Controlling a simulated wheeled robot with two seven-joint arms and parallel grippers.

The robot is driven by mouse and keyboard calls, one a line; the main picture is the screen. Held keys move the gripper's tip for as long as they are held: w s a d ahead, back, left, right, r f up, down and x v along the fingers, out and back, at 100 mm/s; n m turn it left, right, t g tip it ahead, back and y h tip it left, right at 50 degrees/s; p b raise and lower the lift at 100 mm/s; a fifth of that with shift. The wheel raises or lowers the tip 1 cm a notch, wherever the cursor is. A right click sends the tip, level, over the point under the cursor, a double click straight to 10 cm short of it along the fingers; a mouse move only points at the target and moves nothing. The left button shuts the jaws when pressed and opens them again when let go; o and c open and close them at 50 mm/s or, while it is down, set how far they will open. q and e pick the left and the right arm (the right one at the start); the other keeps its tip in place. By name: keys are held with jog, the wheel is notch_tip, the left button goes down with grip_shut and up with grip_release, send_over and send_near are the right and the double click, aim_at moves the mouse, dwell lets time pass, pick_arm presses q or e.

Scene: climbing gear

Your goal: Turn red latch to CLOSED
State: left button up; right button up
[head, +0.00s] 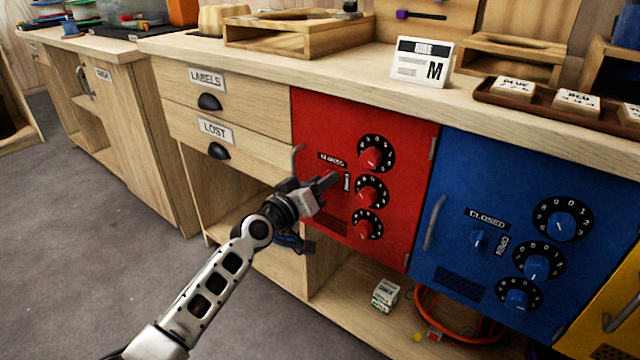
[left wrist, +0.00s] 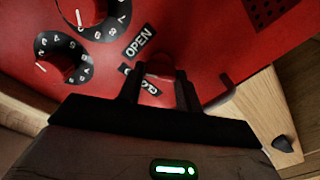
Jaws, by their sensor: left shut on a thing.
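The red latch (head: 331,177) is on the red cabinet door (head: 405,150), left of a column of three red dials. It also shows in the left wrist view (left wrist: 160,68). My left gripper (head: 324,184) reaches the door from the lower left and is shut on the latch, one finger on each side of it. In the left wrist view the OPEN label (left wrist: 139,42) is clear, and the CLOSED label (left wrist: 150,88) is partly hidden by the fingers. The fingers hide much of the latch, so I cannot tell exactly where it points. My right gripper is not in view.
Below are open shelves with a small box (head: 385,294) and an orange cable (head: 450,300). The floor at left is clear.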

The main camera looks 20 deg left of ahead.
pick_arm(q)
jog(key=shift+a+f+n+p, duration=0.1)
jog(key=shift+n+p, duration=0.1)
jog(key=shift+n, duration=2.7)
jog(key=shift+f+n+p, duration=0.1)
jog(key=shift+n+p, duration=0.1)
jog(key=shift+n, duration=2.7)
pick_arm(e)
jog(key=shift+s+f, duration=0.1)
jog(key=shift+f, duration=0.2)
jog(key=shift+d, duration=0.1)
pick_arm(q)
jog(key=o, duration=1)
jog(key=p+v, duration=0.1)
jog(key=v, duration=1.5)
jog(key=shift+r, duration=0.1)
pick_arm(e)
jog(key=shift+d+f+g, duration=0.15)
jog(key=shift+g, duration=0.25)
